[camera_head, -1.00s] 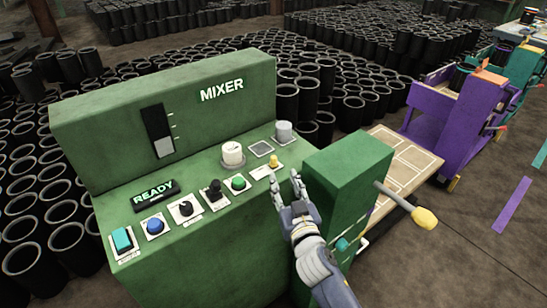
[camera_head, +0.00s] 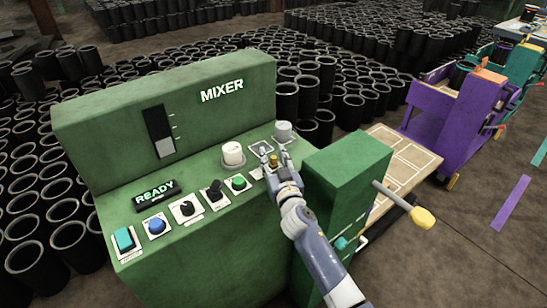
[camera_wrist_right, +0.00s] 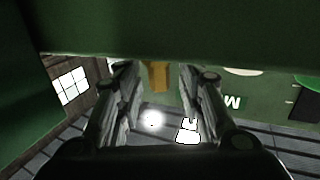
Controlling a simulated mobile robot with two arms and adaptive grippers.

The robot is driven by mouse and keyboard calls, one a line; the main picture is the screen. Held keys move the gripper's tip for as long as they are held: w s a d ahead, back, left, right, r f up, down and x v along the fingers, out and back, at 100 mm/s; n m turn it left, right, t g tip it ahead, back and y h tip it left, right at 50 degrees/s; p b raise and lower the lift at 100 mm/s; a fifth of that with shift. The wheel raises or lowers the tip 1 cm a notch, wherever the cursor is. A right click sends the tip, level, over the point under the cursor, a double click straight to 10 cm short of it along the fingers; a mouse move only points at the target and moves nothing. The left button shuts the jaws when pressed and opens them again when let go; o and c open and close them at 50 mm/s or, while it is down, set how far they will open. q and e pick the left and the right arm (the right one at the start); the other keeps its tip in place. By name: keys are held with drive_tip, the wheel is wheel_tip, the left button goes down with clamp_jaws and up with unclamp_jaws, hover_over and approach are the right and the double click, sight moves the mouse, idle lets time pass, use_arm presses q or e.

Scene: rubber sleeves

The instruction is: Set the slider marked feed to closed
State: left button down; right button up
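The green mixer console (camera_head: 175,245) fills the middle of the head view. A small yellow knob (camera_head: 273,160) stands on a pale plate at the right end of its control row; it looks like the slider, but I cannot read its label. My right gripper (camera_head: 273,155) is at this knob, one finger on each side and parted. In the right wrist view the yellow-orange knob (camera_wrist_right: 157,75) shows between the two fingers (camera_wrist_right: 157,88), with gaps beside it. The plate is mostly hidden behind the gripper. My left gripper is not in view.
Close by stand a cream dial (camera_head: 233,154), a grey knob (camera_head: 284,131) and a green button (camera_head: 239,182). A tall green box (camera_head: 345,175) with a yellow-tipped lever (camera_head: 423,217) stands right of my right gripper. Black sleeves crowd the floor behind.

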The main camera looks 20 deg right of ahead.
sight(261, 174)
clamp_jaws()
drive_tip(key=a, duration=0.1)
drive_tip(key=s+a+b, duration=0.1)
drive_tip(key=a, duration=0.1)
drive_tip(key=shift+s+a+f, duration=0.1)
drive_tip(key=shift+s+a, duration=0.1)
drive_tip(key=shift+a, duration=0.4)
drive_tip(key=shift+s, duration=0.1)
unclamp_jaws()
drive_tip(key=shift+a, duration=0.1)
